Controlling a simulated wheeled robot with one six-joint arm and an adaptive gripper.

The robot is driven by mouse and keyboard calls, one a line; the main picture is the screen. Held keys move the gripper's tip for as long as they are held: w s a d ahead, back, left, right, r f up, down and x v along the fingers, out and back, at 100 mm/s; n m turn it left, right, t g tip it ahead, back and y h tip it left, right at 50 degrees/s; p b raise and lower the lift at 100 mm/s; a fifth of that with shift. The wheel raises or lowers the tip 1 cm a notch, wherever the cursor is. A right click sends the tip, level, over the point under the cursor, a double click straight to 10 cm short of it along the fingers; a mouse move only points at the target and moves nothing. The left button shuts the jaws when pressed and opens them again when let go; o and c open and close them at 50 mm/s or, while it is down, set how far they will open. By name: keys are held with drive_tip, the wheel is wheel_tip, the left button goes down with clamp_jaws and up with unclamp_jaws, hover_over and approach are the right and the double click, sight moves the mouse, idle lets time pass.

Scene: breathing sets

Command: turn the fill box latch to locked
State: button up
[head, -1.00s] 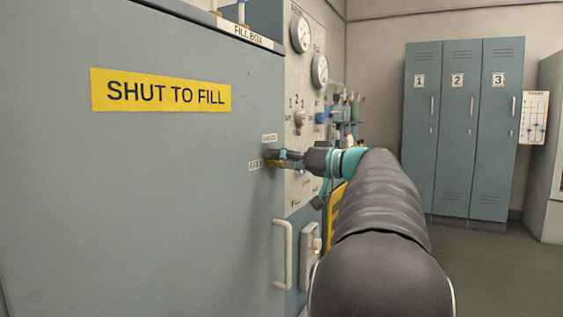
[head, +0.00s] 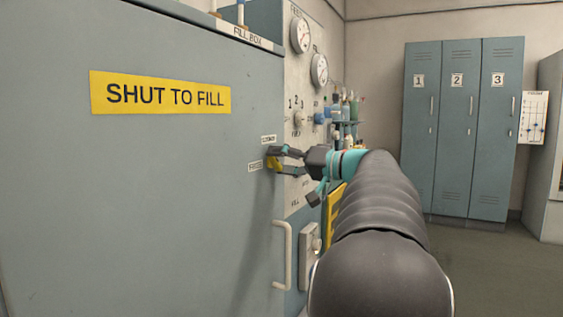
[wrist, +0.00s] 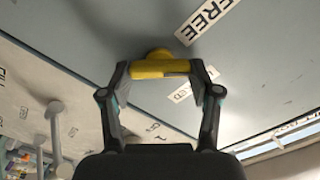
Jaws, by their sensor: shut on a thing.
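The fill box latch is a yellow handle (head: 273,163) on a round yellow hub at the right edge of the grey-blue fill box door (head: 150,200). In the wrist view the yellow handle (wrist: 160,69) lies across between my two fingertips. My gripper (head: 279,160) is shut on it, one finger at each end. The FREE label (head: 256,165) is left of the latch and the LOCKED label (head: 268,139) is above it. In the wrist view the LOCKED label (wrist: 181,93) is partly hidden by a finger. The handle's end lies near the labels; I cannot tell its exact setting.
A pale door pull (head: 282,255) is below the latch. A gauge panel (head: 300,120) with dials stands just right of the door, close to my gripper. Blue lockers (head: 463,130) stand at the back right. The floor (head: 490,265) before them is clear.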

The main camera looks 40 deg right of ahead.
drive_tip(key=o, duration=1.1)
drive_tip(key=shift+o, duration=0.2)
drive_tip(key=v, duration=1.2)
